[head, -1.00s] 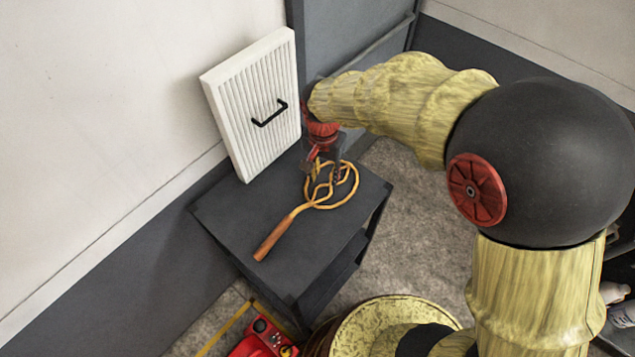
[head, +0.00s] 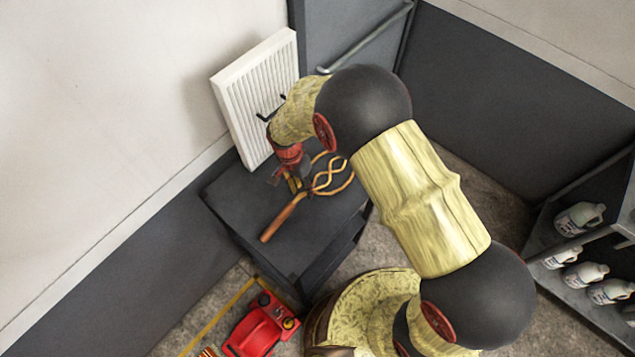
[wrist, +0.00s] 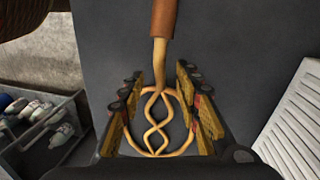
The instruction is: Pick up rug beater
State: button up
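The rug beater lies on a dark grey table (head: 325,218), its brown wooden handle (head: 282,219) toward the front and its looped tan head (head: 330,178) toward the back. My gripper (head: 286,182) is low at the neck side of the beater's head, partly hiding it. In the wrist view my gripper (wrist: 158,78) is open, one finger on each side of the beater's neck and upper loop (wrist: 152,104). The handle (wrist: 164,17) points away beyond the fingertips. I cannot tell whether the fingers touch the beater or the table.
A white slatted panel (head: 243,105) with a black handle stands at the table's back, by the wall. A red machine (head: 262,328) is on the floor in front. A shelf with several white bottles (head: 583,275) stands at the right.

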aim_at(303, 195)
jog(key=f, duration=0.3)
jog(key=shift+s+d+f, duration=0.1)
jog(key=shift+s+f, duration=0.15)
jog(key=shift+f, duration=0.15)
jog(key=shift+c, duration=1.4)
grip_shut()
